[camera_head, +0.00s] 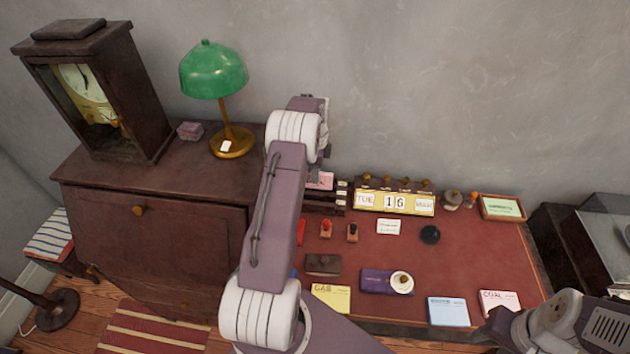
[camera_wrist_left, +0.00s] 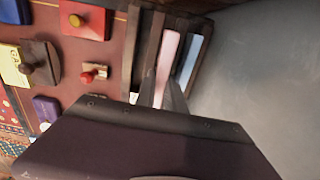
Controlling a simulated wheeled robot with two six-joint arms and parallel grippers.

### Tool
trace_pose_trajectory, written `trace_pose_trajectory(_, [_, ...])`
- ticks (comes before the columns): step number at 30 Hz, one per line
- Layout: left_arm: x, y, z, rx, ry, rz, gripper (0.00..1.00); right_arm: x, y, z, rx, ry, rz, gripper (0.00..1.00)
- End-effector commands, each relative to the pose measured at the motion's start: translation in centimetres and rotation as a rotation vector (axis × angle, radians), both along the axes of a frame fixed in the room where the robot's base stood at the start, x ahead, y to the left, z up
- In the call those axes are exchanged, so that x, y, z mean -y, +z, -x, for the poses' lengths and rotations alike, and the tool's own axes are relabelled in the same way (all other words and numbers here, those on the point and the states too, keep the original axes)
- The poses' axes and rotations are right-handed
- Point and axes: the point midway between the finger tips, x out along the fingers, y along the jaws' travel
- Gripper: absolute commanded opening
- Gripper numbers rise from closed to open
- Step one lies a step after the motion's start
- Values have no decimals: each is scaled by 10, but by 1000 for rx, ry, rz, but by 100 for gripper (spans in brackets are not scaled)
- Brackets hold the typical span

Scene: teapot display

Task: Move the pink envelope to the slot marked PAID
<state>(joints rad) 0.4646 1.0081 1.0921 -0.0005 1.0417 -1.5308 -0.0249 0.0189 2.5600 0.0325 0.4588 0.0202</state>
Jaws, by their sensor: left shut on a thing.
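The pink envelope (camera_head: 320,181) stands in a dark wooden rack (camera_head: 322,205) at the back left of the red desk top. The left wrist view shows it as a pink strip (camera_wrist_left: 169,55) between the rack's dividers, beside a blue one (camera_wrist_left: 190,58). My left gripper (camera_wrist_left: 161,98) is shut on the pink envelope at the rack; in the head view my arm hides the jaws. Small pale labels (camera_head: 341,194) sit on the rack's side, too small to read, so I cannot tell which slot is marked PAID.
A green lamp (camera_head: 214,75) and a clock (camera_head: 95,95) stand on the cabinet at left. A calendar (camera_head: 395,202) stands right of the rack. Stamps, a yellow card (camera_head: 331,297), a blue card (camera_head: 448,311) and a pink COAL card (camera_head: 499,302) lie on the desk.

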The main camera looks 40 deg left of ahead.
Motion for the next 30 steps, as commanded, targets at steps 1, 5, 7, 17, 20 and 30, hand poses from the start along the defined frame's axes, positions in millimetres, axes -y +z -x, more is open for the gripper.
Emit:
trace_pose_trajectory(1, [-4, -2, 1, 0, 1, 0, 0, 0, 1, 0, 0, 0, 0, 41])
trace_pose_trajectory(5, [-6, -4, 1, 1, -1, 0, 0, 0, 0, 0, 0, 0, 0, 41])
trace_pose_trajectory(7, [-5, -8, 1, -1, -1, 0, 0, 0, 1, 0, 0, 0, 0, 41])
trace_pose_trajectory(17, [-5, -43, 1, 1, -1, 0, 0, 0, 4, 0, 0, 0, 0, 41])
trace_pose_trajectory(20, [-5, -44, 1, 0, -1, 0, 0, 0, 4, 0, 0, 0, 0, 41])
trace_pose_trajectory(30, [-5, -47, 1, 0, -1, 0, 36, 0, 2, 0, 0, 0, 0, 41])
